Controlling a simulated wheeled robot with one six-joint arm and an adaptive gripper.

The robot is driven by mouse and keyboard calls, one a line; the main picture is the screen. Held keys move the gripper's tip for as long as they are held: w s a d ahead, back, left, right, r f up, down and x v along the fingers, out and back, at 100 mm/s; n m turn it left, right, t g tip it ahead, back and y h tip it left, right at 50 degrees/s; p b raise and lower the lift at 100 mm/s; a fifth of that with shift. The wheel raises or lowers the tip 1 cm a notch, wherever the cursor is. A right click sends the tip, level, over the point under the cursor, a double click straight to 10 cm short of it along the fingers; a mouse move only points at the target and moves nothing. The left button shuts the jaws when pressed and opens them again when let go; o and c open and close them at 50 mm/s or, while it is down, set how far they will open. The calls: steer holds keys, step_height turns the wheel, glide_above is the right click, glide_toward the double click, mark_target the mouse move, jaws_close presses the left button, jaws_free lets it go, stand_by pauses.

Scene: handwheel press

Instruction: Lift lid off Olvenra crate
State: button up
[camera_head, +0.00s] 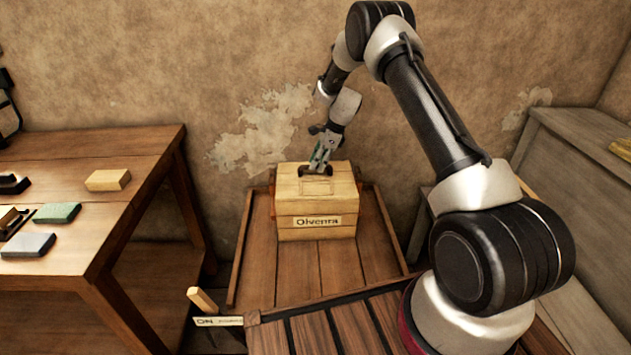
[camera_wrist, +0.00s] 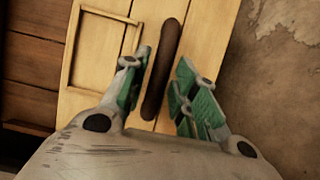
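The Olvenra crate (camera_head: 290,232) is a pale wooden box with an "Olvenra" label on its front. Its lid (camera_head: 293,187) is on top and carries a dark bar handle (camera_wrist: 157,85). My gripper (camera_head: 319,168) is at the handle, pointing down. In the wrist view my gripper (camera_wrist: 163,72) has its green-padded fingers apart, one on each side of the handle. The left finger is very close to the handle; a gap shows between the handle and the right finger. A raised rectangular frame (camera_wrist: 72,50) lies on the lid beside the handle.
The crate stands on a low plank platform (camera_head: 290,280) with raised side rails. A wooden table (camera_head: 120,150) at left holds several small blocks. A lever with a pale grip (camera_head: 202,300) stands near the platform's front left. A grey cabinet (camera_head: 570,160) is at right; the wall is behind.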

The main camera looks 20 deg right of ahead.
mark_target(316, 175)
steer(key=x, duration=0.2)
steer(key=shift+f, duration=0.3)
jaws_close()
steer(key=shift+r, duration=0.2)
